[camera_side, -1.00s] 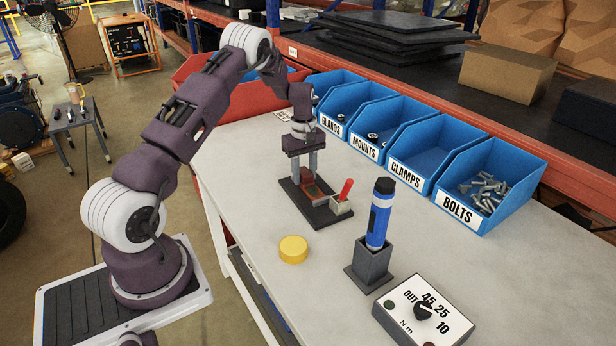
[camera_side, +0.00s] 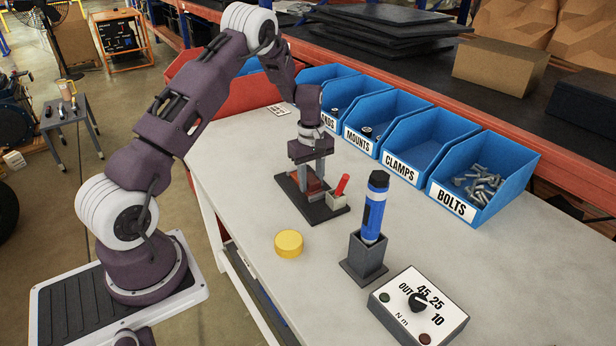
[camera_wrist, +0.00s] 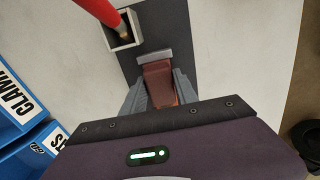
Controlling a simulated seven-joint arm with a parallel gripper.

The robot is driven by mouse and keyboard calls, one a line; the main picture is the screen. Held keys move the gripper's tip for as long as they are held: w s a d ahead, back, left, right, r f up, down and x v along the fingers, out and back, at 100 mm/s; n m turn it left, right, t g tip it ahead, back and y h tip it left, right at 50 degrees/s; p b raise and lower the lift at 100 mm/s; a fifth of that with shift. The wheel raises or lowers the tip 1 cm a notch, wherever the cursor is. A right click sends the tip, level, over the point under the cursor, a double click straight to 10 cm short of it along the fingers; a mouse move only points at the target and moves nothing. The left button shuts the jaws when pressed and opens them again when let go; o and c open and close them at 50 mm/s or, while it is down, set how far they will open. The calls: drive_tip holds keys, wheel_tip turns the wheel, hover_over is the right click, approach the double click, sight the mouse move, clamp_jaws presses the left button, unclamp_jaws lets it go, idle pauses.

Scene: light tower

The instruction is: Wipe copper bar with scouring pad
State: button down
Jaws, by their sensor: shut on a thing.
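A reddish-brown block, which looks like the scouring pad (camera_wrist: 158,78), sits between my fingers in the wrist view. My gripper (camera_side: 311,178) is shut on it, pointing down, low over a dark base plate (camera_side: 319,213). A thin copper-coloured strip, likely the copper bar (camera_wrist: 179,98), shows beside the pad near the right finger. Most of the bar is hidden under the pad and fingers. The pad appears to be on or just above the bar; I cannot tell if they touch. A grey block (camera_wrist: 154,57) stands at the pad's far end.
A red-handled tool (camera_side: 342,184) stands in a small pale cup (camera_side: 337,201) on the plate, close to my gripper. A yellow disc (camera_side: 289,243), a blue tool (camera_side: 374,210) in a grey holder (camera_side: 364,262) and a dial box (camera_side: 418,305) stand nearer. Blue bins (camera_side: 482,180) line the back.

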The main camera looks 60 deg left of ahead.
drive_tip(key=d, duration=0.4)
drive_tip(key=shift+s+d+f, duration=0.15)
drive_tip(key=shift+s+f, duration=0.05)
drive_tip(key=shift+w+a+r, duration=0.1)
drive_tip(key=shift+w+a, duration=0.1)
drive_tip(key=shift+a, duration=2.75)
drive_tip(key=shift+w+a+r, duration=0.1)
drive_tip(key=shift+w+a, duration=0.05)
drive_tip(key=shift+a, duration=2.75)
drive_tip(key=shift+r, duration=0.1)
drive_tip(key=shift+w+d+r, duration=0.1)
drive_tip(key=shift+r, duration=1.35)
drive_tip(key=shift+d+r, duration=0.1)
drive_tip(key=shift+r, duration=1.35)
wheel_tip(320, 180, up, 3)
drive_tip(key=shift+f, duration=0.1)
